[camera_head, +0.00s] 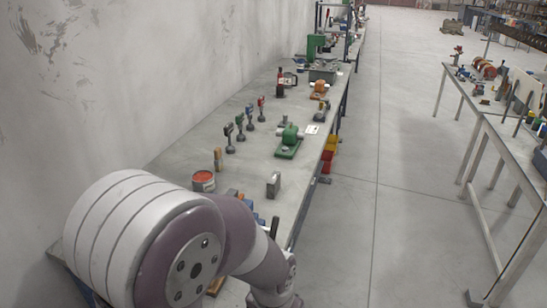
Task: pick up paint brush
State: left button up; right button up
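A small upright brown item (218,159) stands on the long grey workbench (185,150), near the wall. It may be the paint brush, but it is too small to tell. One of my arms fills the lower left and covers the near part of the bench. Neither of my grippers shows in this view.
Several upright cordless tools (240,126) stand along the bench's wall side. A green machine (289,141) and a grey block (273,185) stand nearer its right edge. Small blue and orange items lie partly behind my arm. Open floor (385,180) separates this bench from another table (510,150).

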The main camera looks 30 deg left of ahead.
aim_at(219, 165)
jog(key=i+l, duration=0.15)
jog(key=i, duration=0.35)
jog(key=i+l, duration=0.15)
jog(key=i, duration=0.35)
jog(key=i+l, duration=0.15)
jog(key=i, duration=0.4)
jog(key=i+l, duration=0.15)
jog(key=i, duration=0.35)
jog(key=i+j+u, duration=0.1)
jog(key=i+u, duration=0.15)
jog(key=u, duration=0.15)
jog(key=i+u, duration=0.35)
jog(key=i+l+u, duration=0.1)
jog(key=u, duration=0.3)
jog(key=i+l+u, duration=0.2)
jog(key=i+u, duration=0.25)
jog(key=u, duration=0.35)
jog(key=i+j+u, duration=0.1)
jog(key=u, duration=0.35)
jog(key=i+u, duration=0.1)
jog(key=u, duration=0.35)
jog(key=i+u, duration=0.1)
jog(key=u, duration=0.35)
jog(key=i+l+u, duration=0.1)
jog(key=u, duration=0.35)
jog(key=l+u, duration=0.15)
jog(key=u, duration=0.3)
jog(key=i, duration=0.05)
